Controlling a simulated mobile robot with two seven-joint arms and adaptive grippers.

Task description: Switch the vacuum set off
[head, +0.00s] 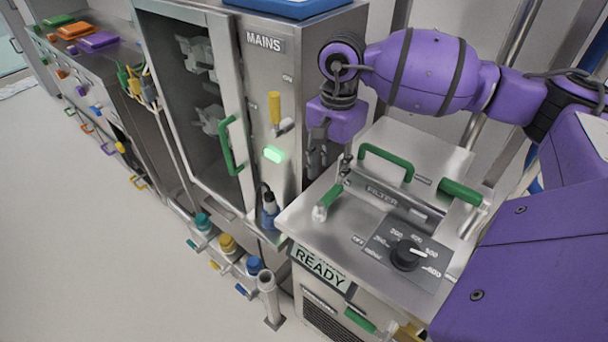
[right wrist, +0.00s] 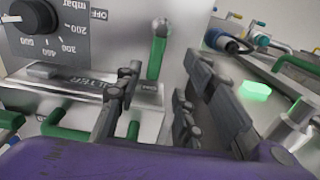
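The vacuum set (head: 300,215) is a steel box with a READY display (head: 320,268) on its front. On its top, a black dial (head: 407,254) sits on a grey plate marked OFF and with several pressure values. Its white pointer is toward the right, away from OFF. The dial also shows upside down in the right wrist view (right wrist: 35,18). My right gripper (head: 328,160) is open and empty, fingers down, near the back left of the box and apart from the dial. In the right wrist view its fingers (right wrist: 155,95) are spread. My left gripper is out of view.
A green handle (head: 387,158) marks the FILTER lid, with green levers (head: 460,193) (head: 329,196) beside it. Left stands a MAINS cabinet with a yellow lever (head: 274,107), a lit green lamp (head: 273,155) and a green door handle (head: 227,145). The floor at left is clear.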

